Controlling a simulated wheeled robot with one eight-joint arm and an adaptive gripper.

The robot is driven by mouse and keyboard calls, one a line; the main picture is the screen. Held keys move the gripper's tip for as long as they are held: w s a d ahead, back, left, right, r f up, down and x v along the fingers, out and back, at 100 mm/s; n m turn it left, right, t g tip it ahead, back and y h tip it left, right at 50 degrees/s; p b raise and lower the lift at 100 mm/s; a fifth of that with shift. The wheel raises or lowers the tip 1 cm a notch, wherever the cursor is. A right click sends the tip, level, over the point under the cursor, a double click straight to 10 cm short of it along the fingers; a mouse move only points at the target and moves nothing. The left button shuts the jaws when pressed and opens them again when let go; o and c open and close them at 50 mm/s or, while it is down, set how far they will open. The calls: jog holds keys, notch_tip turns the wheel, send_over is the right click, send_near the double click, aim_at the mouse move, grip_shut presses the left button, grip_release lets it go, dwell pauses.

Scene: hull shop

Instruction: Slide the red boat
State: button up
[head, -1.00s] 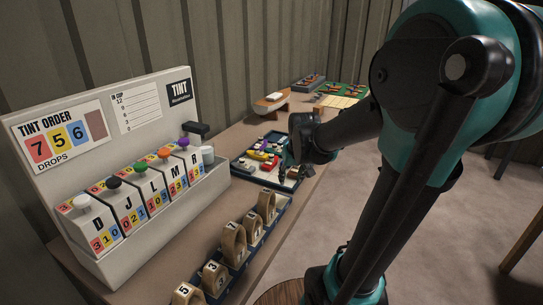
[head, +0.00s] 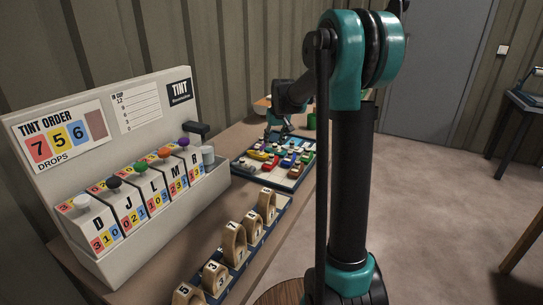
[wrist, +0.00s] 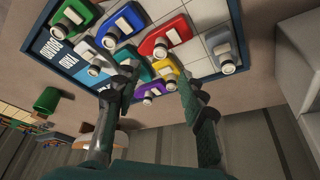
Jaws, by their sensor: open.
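The red boat (wrist: 165,36) sits on a gridded board among other boats in the wrist view, with a white block on its deck and a round grey-white end piece. It shows small in the head view (head: 270,162). The board (head: 258,179) has a blue rim and pale squares. My gripper (wrist: 158,77) is open, its two fingers reaching over the board's edge. Between the fingers show a yellow boat (wrist: 166,70), a purple boat (wrist: 152,89) and part of a teal boat (wrist: 142,66). The red boat lies beyond the fingertips. Contact with any boat cannot be told.
Blue, green, white and grey boats crowd the board. A green cup (wrist: 47,100) stands beside it. In the head view, a tint dispenser (head: 120,150) and a rack of numbered wooden loops (head: 237,245) stand nearer on the bench. Pale squares beside the red boat are empty.

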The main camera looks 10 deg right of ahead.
aim_at(271, 154)
jog(key=x, duration=1)
jog(key=shift+w+f, duration=0.1)
jog(key=shift+f, duration=0.1)
jog(key=shift+c, duration=0.2)
grip_shut()
jog(key=shift+a, duration=0.1)
